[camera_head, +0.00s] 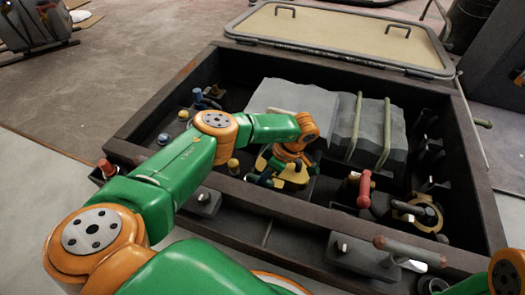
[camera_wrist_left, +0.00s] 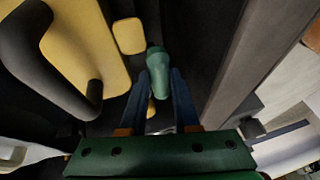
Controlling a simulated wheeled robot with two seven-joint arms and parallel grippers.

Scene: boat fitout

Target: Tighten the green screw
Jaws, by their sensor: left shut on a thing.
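The green screw (camera_wrist_left: 158,72) stands up between the two blue fingers of my left gripper (camera_wrist_left: 159,88) in the left wrist view. The fingers are shut on its sides, and its rounded head shows past the tips. In the head view my left gripper (camera_head: 266,174) reaches down into the front middle of the dark open box. There the arm and gripper hide the screw, so I cannot make it out. My right gripper is out of view; only a bit of my right arm shows at the bottom right corner.
A yellow block (camera_wrist_left: 85,45) with a black handle lies beside the screw. The dark box (camera_head: 262,205) has raised walls around the work. Grey strapped blocks (camera_head: 375,125), a red handle (camera_head: 364,190) and several coloured knobs stand inside. The tan lid (camera_head: 340,35) lies open behind.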

